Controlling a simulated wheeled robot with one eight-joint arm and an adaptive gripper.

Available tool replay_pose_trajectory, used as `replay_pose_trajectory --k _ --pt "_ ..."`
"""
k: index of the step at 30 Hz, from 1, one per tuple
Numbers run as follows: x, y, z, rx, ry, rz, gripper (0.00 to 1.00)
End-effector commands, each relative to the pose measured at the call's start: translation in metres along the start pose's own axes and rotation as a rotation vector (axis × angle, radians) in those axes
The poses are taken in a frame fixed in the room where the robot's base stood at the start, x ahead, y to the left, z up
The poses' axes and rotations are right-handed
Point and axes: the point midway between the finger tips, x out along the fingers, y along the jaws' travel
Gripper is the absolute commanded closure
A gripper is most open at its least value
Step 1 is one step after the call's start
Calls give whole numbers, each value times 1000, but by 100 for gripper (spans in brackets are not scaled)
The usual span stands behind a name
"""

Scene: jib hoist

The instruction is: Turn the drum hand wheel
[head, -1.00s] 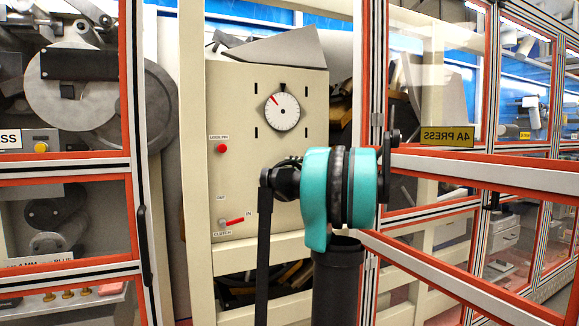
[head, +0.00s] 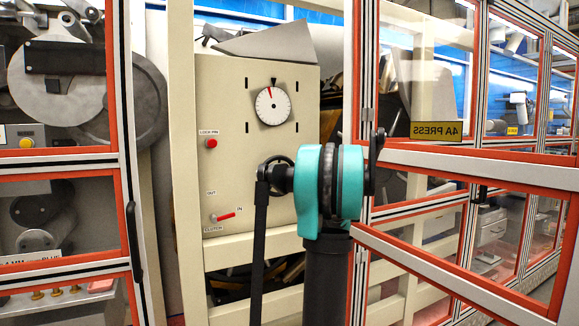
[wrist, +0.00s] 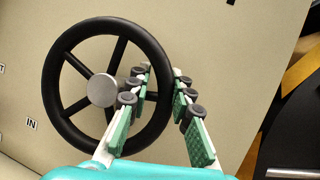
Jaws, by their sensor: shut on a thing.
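The black drum hand wheel (wrist: 103,90) fills the left half of the wrist view, with a grey hub and several spokes. My gripper (wrist: 162,85) is shut on its right rim, with green padded fingers on both sides of the rim. In the head view the hand wheel (head: 278,157) shows only in part behind my arm, on the cream panel (head: 225,120). My gripper's fingers are hidden there. Above the wheel is a white dial (head: 273,104) with a red line pointing almost straight up, slightly left of the black mark on the panel above.
On the panel's left are a red lock pin knob (head: 211,143) and a red clutch lever (head: 224,216) pointing to IN. An orange-edged glazed frame (head: 470,160) stands close on the right of my arm. Another glazed frame (head: 125,160) stands on the left.

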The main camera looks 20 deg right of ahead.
Motion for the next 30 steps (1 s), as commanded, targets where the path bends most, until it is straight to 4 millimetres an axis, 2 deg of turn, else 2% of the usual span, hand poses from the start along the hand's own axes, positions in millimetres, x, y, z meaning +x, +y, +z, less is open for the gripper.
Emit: replay_pose_trajectory --k 15,30 --pt "-12 -3 -23 371 -83 -176 100" --pt "-16 -3 -31 492 -109 -236 100"
